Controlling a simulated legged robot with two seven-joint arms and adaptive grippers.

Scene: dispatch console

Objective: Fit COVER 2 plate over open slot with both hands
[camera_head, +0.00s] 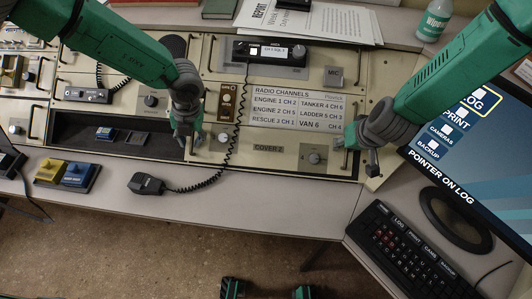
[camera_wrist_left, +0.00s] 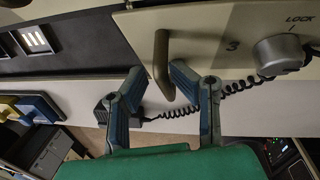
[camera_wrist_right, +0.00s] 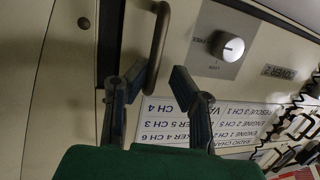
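The beige COVER 2 plate (camera_head: 272,160) lies flat on the console, right of the dark open slot (camera_head: 70,130). It has a lock knob (camera_head: 315,157) and a bar handle near each end. My left gripper (camera_head: 187,140) is at the plate's left end. In the left wrist view its open fingers (camera_wrist_left: 158,78) stand on either side of the left handle (camera_wrist_left: 162,60). My right gripper (camera_head: 359,158) is at the right end. In the right wrist view its open fingers (camera_wrist_right: 150,82) are either side of the right handle (camera_wrist_right: 158,45). Finger contact cannot be told.
Two small modules (camera_head: 105,134) sit inside the slot. A hand microphone (camera_head: 146,184) with a coiled cord lies on the front ledge; the cord crosses the panel near the plate. Yellow and blue blocks (camera_head: 78,174), a keyboard (camera_head: 405,250) and a monitor (camera_head: 475,140) flank the work area.

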